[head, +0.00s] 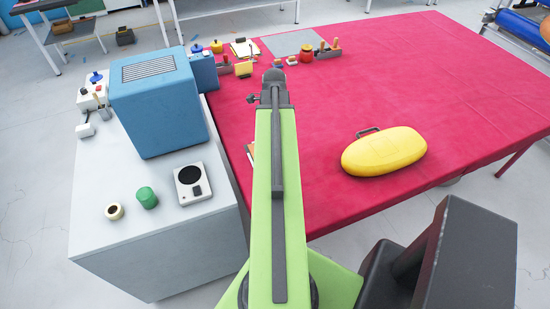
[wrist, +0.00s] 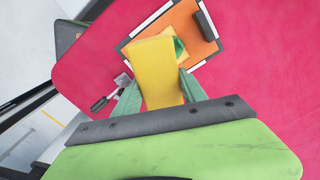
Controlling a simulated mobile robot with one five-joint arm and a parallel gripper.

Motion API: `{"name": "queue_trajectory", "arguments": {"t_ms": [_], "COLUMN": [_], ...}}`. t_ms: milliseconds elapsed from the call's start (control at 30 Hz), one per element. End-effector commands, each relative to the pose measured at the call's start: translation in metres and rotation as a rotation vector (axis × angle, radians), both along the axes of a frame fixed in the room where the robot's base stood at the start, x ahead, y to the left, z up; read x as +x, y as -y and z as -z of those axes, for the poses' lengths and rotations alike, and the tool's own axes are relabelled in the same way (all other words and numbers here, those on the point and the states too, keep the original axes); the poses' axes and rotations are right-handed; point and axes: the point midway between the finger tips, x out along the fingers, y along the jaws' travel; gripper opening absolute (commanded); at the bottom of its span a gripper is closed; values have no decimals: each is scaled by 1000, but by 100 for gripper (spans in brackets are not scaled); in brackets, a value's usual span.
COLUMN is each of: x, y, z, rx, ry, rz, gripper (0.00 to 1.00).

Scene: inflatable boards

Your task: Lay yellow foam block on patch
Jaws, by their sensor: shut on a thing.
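In the wrist view my gripper (wrist: 158,92) is shut on the yellow foam block (wrist: 158,75), with a green finger on each side. The block stands out past the fingertips over the orange patch (wrist: 192,33), which has a black-and-white border and lies on the red surface. The block covers part of the patch; I cannot tell whether they touch. A green round thing (wrist: 180,46) shows on the patch beside the block, partly hidden. In the head view my arm hides the gripper and block.
A dark piece (wrist: 206,24) sits at the patch's right side. On the red table (head: 460,100) a yellow oval case (head: 385,151) lies to the right, and several small items stand at the back. A blue box (head: 157,100) stands on the grey cabinet (head: 150,245) at left.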

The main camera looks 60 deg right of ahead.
Motion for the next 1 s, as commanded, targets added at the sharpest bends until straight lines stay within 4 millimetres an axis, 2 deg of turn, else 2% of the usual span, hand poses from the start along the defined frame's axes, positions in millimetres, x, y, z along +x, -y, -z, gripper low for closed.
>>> {"name": "queue_trajectory", "arguments": {"t_ms": [167, 433, 633, 867, 1000], "x": [4, 4, 4, 4, 4], "y": [-3, -3, -3, -3, -3], "z": [10, 65, 66, 103, 101], "rx": [0, 0, 0, 0, 0], "ry": [0, 0, 0, 0, 0], "rz": [-1, -4, -4, -5, -5], "gripper": [11, 11, 11, 11, 11]}}
